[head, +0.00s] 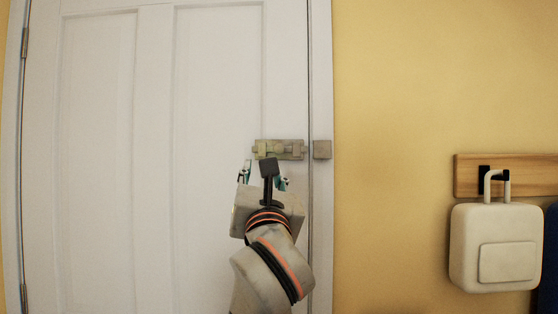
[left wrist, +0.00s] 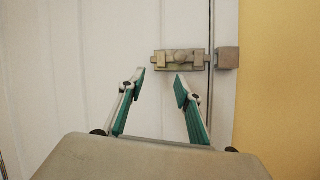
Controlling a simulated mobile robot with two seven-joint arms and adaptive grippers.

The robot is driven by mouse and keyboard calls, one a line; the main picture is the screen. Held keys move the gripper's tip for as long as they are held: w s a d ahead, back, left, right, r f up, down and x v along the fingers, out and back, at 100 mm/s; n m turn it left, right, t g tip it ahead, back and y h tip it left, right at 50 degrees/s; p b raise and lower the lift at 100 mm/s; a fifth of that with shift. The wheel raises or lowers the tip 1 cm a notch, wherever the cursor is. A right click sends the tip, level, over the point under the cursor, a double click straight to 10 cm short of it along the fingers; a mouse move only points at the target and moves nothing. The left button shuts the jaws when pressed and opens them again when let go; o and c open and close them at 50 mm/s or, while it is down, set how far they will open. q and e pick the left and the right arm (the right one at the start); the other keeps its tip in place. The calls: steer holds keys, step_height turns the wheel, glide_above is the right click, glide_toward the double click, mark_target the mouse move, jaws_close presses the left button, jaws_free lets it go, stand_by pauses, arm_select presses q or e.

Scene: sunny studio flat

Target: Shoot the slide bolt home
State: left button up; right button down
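A brass-coloured slide bolt (head: 291,149) is mounted on the white door (head: 155,160) near its right edge. No bar is seen crossing the gap between bolt and keeper. My left gripper (left wrist: 160,79) is open and empty, below and left of the knob, apart from it. In the head view the gripper (head: 264,174) is just below the bolt, partly hidden by its own mount.
A yellow wall (head: 400,80) lies right of the door frame (head: 321,60). A wooden rail (head: 530,172) with a cream bag (head: 495,225) hanging from it is at the far right. The door face around the bolt is clear.

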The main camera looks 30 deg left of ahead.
mark_target(279, 150)
arm_select(q)
steer(key=w+r+h, duration=0.1)
steer(key=w, duration=0.1)
steer(key=w+r+m+t+h, duration=0.1)
steer(key=w+r, duration=0.1)
steer(key=w+r+h, duration=0.1)
steer(key=w, duration=0.1)
steer(key=shift+w+a+r+t, duration=0.15)
steer(key=shift+a+r+t, duration=0.05)
steer(key=shift+r+t, duration=0.1)
jaws_close()
